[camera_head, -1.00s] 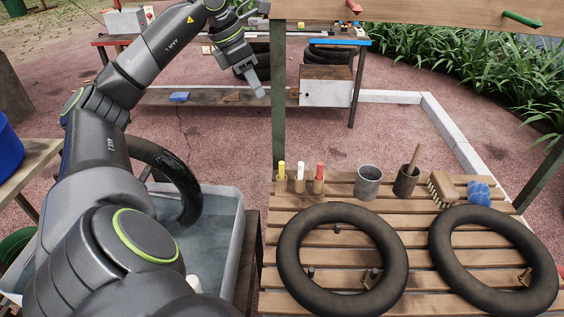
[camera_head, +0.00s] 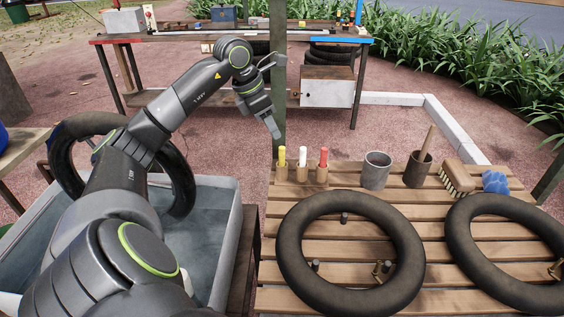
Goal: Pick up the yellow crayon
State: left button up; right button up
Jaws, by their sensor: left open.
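The yellow crayon (camera_head: 282,156) stands upright in a small wooden holder at the back left of the slatted wooden table (camera_head: 330,186). A white crayon (camera_head: 302,155) and a red crayon (camera_head: 323,157) stand in similar holders to its right. My left gripper (camera_head: 275,132) is open and empty, pointing down, just above and slightly left of the yellow crayon in the picture. It appears apart from the crayon; the exact depth gap is hard to tell. My right gripper is not in view.
A metal cup (camera_head: 376,171), a brown pot with a stick (camera_head: 419,169), a brush (camera_head: 457,178) and a blue sponge (camera_head: 495,182) line the table's back. Two black tubes lie in front. A green post (camera_head: 278,80) rises behind my gripper. A grey water tub (camera_head: 223,215) stands left.

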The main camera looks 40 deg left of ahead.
aim_at(281, 148)
pick_arm(q)
jog(key=shift+p+x, duration=0.4)
jog(key=shift+x, duration=3.85)
jog(key=shift+s+d, duration=0.1)
jog(key=shift+s, duration=0.15)
jog(key=shift+c, duration=0.4)
grip_shut()
